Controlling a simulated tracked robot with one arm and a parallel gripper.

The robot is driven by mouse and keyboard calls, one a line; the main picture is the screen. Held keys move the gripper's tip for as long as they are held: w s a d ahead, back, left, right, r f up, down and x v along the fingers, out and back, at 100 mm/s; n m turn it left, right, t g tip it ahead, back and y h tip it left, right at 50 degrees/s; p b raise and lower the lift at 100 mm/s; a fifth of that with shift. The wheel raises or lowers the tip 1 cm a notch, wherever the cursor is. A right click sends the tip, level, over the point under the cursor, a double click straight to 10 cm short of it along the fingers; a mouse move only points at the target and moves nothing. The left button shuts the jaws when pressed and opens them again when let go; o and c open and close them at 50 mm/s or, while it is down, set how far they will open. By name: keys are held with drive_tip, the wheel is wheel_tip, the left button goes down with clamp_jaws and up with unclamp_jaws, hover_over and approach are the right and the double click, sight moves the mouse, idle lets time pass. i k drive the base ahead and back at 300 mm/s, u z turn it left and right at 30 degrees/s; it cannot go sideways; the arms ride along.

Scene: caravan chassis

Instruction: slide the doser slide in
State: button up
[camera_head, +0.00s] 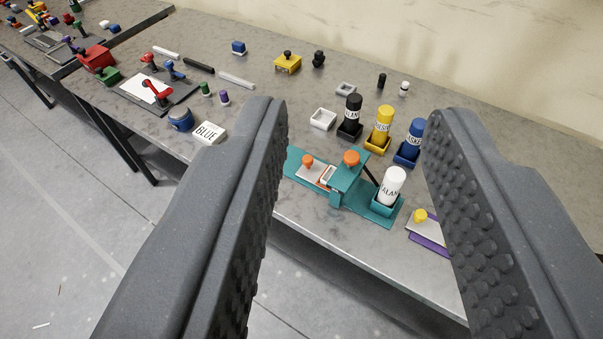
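The doser (340,188) is a teal base with a raised teal bridge, in the middle of the view near the table's front edge. An orange knob tops the bridge. The doser slide (314,174) is a pale plate with a smaller orange knob, lying on the base left of the bridge. A pale frame-like opening shows at its right end, by the bridge. My gripper (353,112) is open and empty. Its two dark, studded fingers frame the doser left and right, apart from it. The left finger hides part of the table left of the base.
A white labelled bottle (392,186) stands in a teal holder on the doser's right end. Black (351,112), yellow (382,125) and blue (413,139) bottles stand behind. A plate with a yellow knob (424,226) lies right.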

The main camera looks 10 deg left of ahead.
sight(312, 171)
drive_tip(key=z, duration=0.25)
drive_tip(key=i, duration=1.15)
drive_tip(key=u, duration=0.55)
